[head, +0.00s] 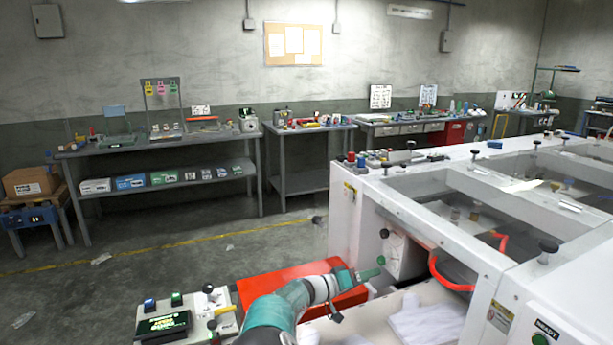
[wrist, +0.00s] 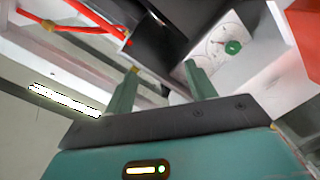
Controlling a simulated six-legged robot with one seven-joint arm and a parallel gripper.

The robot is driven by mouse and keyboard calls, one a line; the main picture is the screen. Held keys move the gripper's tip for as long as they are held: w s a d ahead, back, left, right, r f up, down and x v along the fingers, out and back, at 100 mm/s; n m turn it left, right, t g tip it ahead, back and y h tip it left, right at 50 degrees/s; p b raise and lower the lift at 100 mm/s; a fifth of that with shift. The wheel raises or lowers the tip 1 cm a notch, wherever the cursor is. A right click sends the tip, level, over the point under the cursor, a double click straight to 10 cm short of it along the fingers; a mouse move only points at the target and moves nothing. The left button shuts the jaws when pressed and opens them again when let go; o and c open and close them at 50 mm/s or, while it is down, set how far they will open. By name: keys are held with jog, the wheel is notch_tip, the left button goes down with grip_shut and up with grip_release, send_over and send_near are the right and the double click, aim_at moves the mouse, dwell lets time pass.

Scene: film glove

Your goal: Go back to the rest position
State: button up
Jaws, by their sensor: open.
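My gripper (head: 371,272) is at the end of my teal and white arm in the lower middle of the head view. It is beside the white machine's left side, near a white panel with a dial and a green knob (head: 383,260). In the wrist view my gripper (wrist: 158,78) shows two green fingers standing apart with nothing between them. The white panel with its green knob (wrist: 233,47) is beyond the right finger. I cannot tell the exact gap between fingers and panel. A white glove-shaped piece (head: 425,318) lies on the pale surface below and right of my gripper.
The white machine (head: 345,215) with open top frames fills the right side. A red hose (head: 447,278) loops inside it. A red box (head: 285,281) and a control panel (head: 170,322) are near my arm. Workbenches (head: 165,142) line the back wall; the floor at left is mostly clear.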

jog(key=s+d+r+m+g+y, duration=0.1)
jog(key=s+d+r+g+y, duration=0.25)
jog(key=s, duration=0.55)
jog(key=s+d+r+m+g+y, duration=0.1)
jog(key=s+d+r+g+y, duration=0.1)
jog(key=s+d+y, duration=0.5)
jog(key=s+a+r+n+t+y, duration=0.1)
jog(key=s+a+r, duration=0.2)
jog(key=s, duration=0.6)
jog(key=s+a+r+n+t+y, duration=0.1)
jog(key=s+a, duration=0.3)
jog(key=s, duration=0.5)
jog(key=s+a+r+n+t+y, duration=0.2)
jog(key=s+a+r+y, duration=0.1)
jog(key=s, duration=0.6)
jog(key=shift+s+a+r+n, duration=0.25)
jog(key=shift+a+r, duration=0.25)
jog(key=shift+r, duration=0.35)
jog(key=shift+s+a, duration=0.2)
jog(key=shift+s, duration=0.05)
jog(key=shift+c, duration=0.7)
jog(key=shift+s+f, duration=0.1)
jog(key=shift+c, duration=1.3)
jog(key=shift+d, duration=0.15)
